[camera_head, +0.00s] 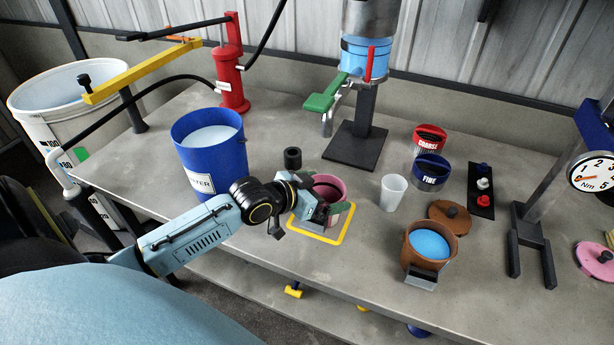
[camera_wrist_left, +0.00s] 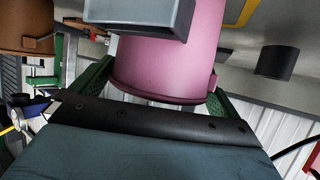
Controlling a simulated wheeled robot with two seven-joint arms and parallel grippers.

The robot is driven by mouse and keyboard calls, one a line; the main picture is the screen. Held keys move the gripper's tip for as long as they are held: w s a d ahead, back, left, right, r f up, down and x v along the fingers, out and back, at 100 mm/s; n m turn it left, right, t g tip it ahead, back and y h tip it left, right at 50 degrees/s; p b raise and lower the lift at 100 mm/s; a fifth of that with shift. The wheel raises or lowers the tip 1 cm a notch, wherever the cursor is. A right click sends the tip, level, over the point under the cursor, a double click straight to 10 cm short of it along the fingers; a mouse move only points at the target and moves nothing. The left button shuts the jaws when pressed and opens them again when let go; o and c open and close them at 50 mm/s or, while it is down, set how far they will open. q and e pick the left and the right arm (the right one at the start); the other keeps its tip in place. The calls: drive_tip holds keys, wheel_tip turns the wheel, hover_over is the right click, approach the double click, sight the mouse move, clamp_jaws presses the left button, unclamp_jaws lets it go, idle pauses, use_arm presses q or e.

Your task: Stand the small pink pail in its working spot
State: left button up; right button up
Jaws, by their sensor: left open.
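The small pink pail (camera_head: 334,188) stands upright on the bench, inside a yellow square outline (camera_head: 312,236). Its lower part is partly hidden by my gripper in the head view. My left gripper (camera_head: 325,209) is at the pail, with its green fingers open on either side of it. In the left wrist view the pink pail (camera_wrist_left: 170,62) lies between the two spread fingers (camera_wrist_left: 158,92), and a grey block (camera_wrist_left: 140,16) projects from its side. I cannot tell whether the fingers touch the pail. My right gripper is not in view.
A black cylinder (camera_head: 292,158) stands just behind the pail. A blue bucket (camera_head: 210,150) is to the left. A white cup (camera_head: 393,192) and a brown pot with blue contents (camera_head: 430,244) are to the right. A column with a green lever (camera_head: 325,93) stands behind.

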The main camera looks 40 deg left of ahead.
use_arm(q)
drive_tip(key=p+v, duration=0.2)
drive_tip(key=v, duration=0.9)
drive_tip(key=shift+s+r, duration=0.2)
drive_tip(key=shift+s, duration=0.1)
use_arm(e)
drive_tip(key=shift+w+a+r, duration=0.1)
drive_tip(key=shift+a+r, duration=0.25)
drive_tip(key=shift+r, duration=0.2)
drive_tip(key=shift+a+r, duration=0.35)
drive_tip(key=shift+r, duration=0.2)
use_arm(q)
drive_tip(key=shift+a, duration=0.1)
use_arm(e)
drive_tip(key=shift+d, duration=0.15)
